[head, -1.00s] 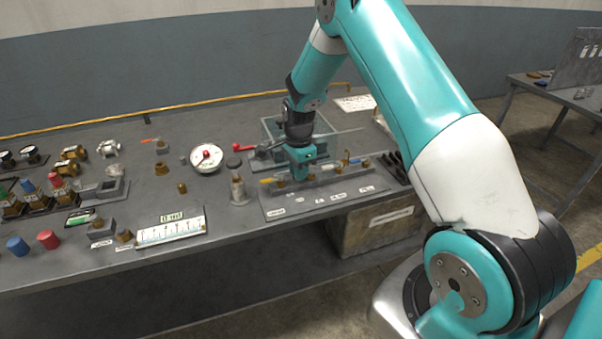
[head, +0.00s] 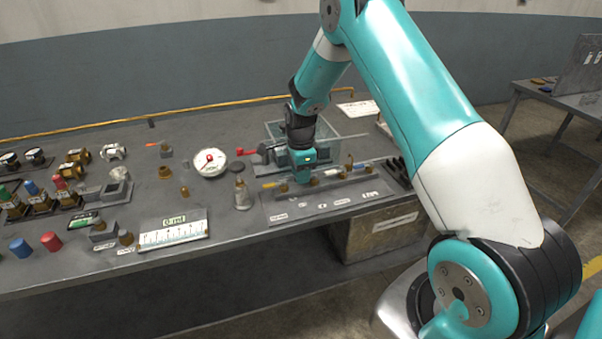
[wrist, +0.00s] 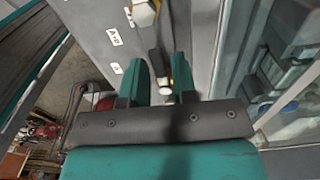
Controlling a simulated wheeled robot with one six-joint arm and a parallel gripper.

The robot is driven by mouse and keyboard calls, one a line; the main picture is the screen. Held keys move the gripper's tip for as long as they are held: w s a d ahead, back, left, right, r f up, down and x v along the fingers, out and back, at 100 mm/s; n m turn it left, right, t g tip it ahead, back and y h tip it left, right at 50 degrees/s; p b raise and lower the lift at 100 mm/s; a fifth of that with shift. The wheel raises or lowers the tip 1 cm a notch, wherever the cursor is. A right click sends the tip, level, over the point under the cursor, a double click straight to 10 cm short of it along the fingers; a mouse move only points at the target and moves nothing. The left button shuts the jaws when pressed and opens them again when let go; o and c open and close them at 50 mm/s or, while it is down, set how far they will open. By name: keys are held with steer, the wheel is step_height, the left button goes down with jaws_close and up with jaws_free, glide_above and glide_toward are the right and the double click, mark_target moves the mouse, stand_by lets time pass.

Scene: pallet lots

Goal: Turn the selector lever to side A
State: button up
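A grey labelled panel (head: 300,212) with a row of small brass fittings and handles lies near the front edge of the bench. My gripper (head: 302,181) points down over its back middle part and hides what is under it. In the wrist view the panel (wrist: 95,20) carries white labels, one reading A+B. My gripper (wrist: 161,80) is open there, with its two teal fingers apart. A dark lever (wrist: 155,62) with a pale, rounded end shows between the fingers. I cannot tell whether they touch it.
A yellow-handled fitting (head: 268,185) is just left of my gripper. A glassy open box (head: 283,130) stands behind. A white dial gauge (head: 210,162) and a metal cylinder (head: 242,193) stand to the left. A crate (head: 375,230) sits below the bench.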

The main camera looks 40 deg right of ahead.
steer(key=shift+o, duration=1)
step_height(320, 180, up, 17)
steer(key=b, duration=0.2)
steer(key=shift+r, duration=0.2)
steer(key=shift+a, duration=0.1)
